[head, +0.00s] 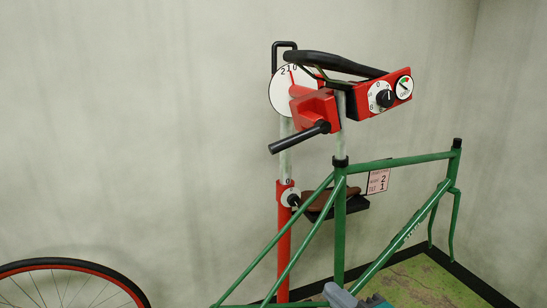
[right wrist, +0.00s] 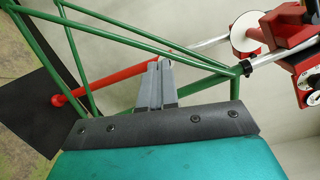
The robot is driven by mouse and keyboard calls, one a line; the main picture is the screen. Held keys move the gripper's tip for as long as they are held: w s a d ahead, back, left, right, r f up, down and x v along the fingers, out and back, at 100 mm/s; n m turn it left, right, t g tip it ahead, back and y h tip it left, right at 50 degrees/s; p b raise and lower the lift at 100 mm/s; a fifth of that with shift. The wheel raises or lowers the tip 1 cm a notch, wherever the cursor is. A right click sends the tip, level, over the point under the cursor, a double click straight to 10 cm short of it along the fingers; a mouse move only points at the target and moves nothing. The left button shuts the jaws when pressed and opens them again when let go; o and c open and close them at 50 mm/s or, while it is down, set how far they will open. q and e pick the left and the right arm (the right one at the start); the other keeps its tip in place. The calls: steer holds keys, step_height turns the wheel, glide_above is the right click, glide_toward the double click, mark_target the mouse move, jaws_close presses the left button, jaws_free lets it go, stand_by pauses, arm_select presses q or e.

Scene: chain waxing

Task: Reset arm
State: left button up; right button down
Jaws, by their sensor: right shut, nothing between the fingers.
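My right gripper (head: 341,294) shows only in part at the bottom edge of the head view, grey and teal, in front of the lower part of the green bike frame (head: 339,235). In the right wrist view its two grey fingers (right wrist: 160,67) are together with nothing between them. The green frame tubes (right wrist: 135,38) pass beyond the fingertips there; I cannot tell the exact gap. My left gripper is in neither view.
A red and grey repair stand (head: 284,240) holds the frame, with a red clamp (head: 317,108), black lever (head: 298,137), white dial (head: 283,92) and red dial box (head: 365,100). A small tray (head: 350,204) sits midway. A wheel (head: 70,264) is lower left; a greenish mat (head: 430,280) lies lower right.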

steer(key=s+d+f+n+g+h+p, duration=0.1)
steer(key=s+d+f+n+g+h, duration=0.1)
steer(key=s+f+n, duration=0.6)
steer(key=s+d+f+n+g+h+p, duration=0.1)
steer(key=s+f+n+h, duration=0.3)
steer(key=s+f+n, duration=0.4)
steer(key=shift+d+f+n+g+h, duration=0.45)
steer(key=shift+d+n+g, duration=0.2)
steer(key=shift+d, duration=0.25)
